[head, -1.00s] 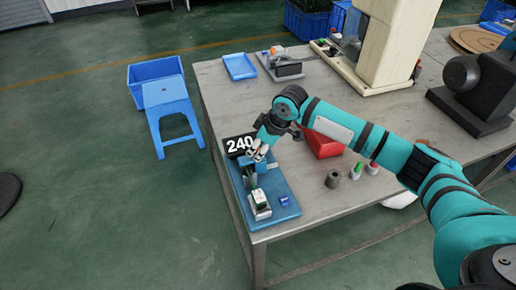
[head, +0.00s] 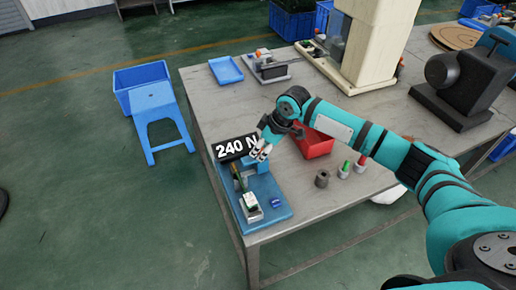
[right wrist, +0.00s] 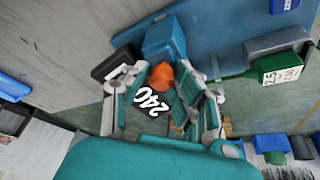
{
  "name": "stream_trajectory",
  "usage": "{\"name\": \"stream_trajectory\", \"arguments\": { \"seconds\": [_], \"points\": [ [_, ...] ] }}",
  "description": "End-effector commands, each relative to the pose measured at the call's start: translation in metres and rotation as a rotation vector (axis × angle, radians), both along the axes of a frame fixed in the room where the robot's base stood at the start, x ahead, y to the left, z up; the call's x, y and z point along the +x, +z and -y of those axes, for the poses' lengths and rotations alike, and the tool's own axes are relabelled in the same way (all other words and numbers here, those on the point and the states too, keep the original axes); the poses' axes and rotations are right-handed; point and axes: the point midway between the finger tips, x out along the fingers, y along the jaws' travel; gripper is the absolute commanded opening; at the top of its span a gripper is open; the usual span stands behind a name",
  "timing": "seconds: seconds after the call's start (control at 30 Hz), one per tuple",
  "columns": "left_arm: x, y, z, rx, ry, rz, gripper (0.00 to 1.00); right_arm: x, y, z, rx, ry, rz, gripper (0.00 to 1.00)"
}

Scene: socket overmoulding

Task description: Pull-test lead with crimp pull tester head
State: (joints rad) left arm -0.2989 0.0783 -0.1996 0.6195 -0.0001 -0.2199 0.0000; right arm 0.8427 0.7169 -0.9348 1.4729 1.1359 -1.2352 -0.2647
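The pull tester stands on a blue base plate (head: 277,190) at the bench's near left corner. Its black display (head: 236,148) reads 240 N. A white and green clamp block (head: 250,203) sits toward the front of the plate. My right gripper (head: 264,154) is just right of the display, above the back of the tester. In the right wrist view, its fingers (right wrist: 160,98) are spread apart, with an orange part (right wrist: 162,76) visible between them beside the blue tester head (right wrist: 165,40). I cannot make out a lead. My left gripper is not in view.
A blue marked block (head: 276,203) lies on the plate. A red bin (head: 314,143), a grey cylinder (head: 322,179) and small bottles (head: 345,170) stand to the right. A blue tray (head: 226,70) and a cream machine (head: 372,45) are farther back. A blue stool (head: 153,97) stands on the floor.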

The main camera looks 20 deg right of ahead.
Motion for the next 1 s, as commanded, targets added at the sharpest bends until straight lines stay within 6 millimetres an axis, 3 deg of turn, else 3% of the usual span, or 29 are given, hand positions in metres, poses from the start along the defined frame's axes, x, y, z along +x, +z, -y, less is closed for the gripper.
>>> {"name": "stream_trajectory", "arguments": {
  "seconds": [0.03,0.13,0.47,1.0],
  "points": [
    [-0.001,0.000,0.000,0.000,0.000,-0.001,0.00,0.000,0.000,0.003,-0.003,-0.003,0.001,0.35],
    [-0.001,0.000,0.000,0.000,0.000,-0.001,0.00,0.000,0.000,0.002,-0.002,-0.003,0.001,0.47],
    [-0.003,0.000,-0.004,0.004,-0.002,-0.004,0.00,0.000,0.005,0.001,0.002,-0.001,0.002,0.47],
    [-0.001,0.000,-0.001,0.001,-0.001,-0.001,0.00,-0.026,0.095,0.031,0.000,-0.004,0.003,0.47]
  ]
}}
